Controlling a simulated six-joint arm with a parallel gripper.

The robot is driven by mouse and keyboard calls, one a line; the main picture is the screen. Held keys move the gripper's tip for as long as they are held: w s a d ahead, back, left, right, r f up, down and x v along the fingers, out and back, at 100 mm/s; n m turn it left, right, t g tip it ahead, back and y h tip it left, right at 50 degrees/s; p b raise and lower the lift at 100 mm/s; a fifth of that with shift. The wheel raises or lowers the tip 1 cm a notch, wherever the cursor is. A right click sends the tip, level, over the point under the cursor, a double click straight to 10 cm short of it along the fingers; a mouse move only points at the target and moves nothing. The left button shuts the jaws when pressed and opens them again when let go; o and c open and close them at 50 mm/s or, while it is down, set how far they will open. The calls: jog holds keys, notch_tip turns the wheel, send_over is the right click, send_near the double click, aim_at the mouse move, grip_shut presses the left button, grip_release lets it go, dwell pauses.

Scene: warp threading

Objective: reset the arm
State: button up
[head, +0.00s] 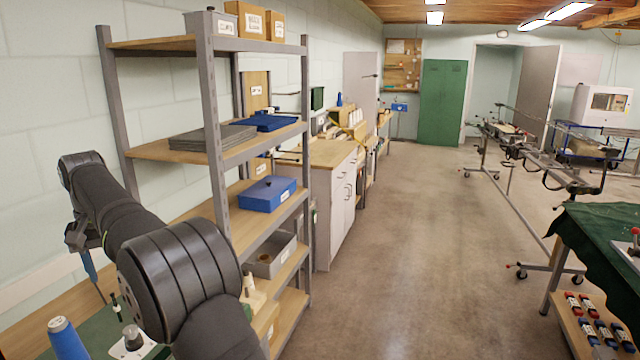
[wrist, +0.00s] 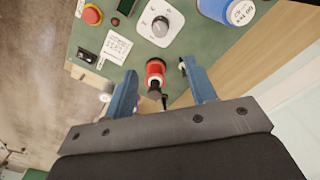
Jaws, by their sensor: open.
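My gripper (wrist: 158,78) is open in the wrist view, with its two blue fingers apart. A red spool-like piece (wrist: 155,70) with a dark tip shows between the fingers, below them on or over the green mat; I cannot tell its exact height. No contact with either finger is visible. The rest of the gripper is partly hidden there.
The green mat (wrist: 110,62) carries a dial plate (wrist: 160,30), a red button (wrist: 92,14) and a blue-and-white spool (wrist: 228,10). In the head view a metal shelf rack (head: 215,130) stands close beside my arm. The floor (head: 420,250) is open to the right.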

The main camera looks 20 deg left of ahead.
aim_at(130, 329)
notch_tip(130, 329, down, 17)
jog(key=shift+r, duration=0.15)
jog(key=shift+r+n, duration=0.25)
jog(key=shift+n, duration=0.55)
jog(key=n, duration=1)
jog(key=shift+r, duration=0.75)
jog(key=shift+o, duration=0.4)
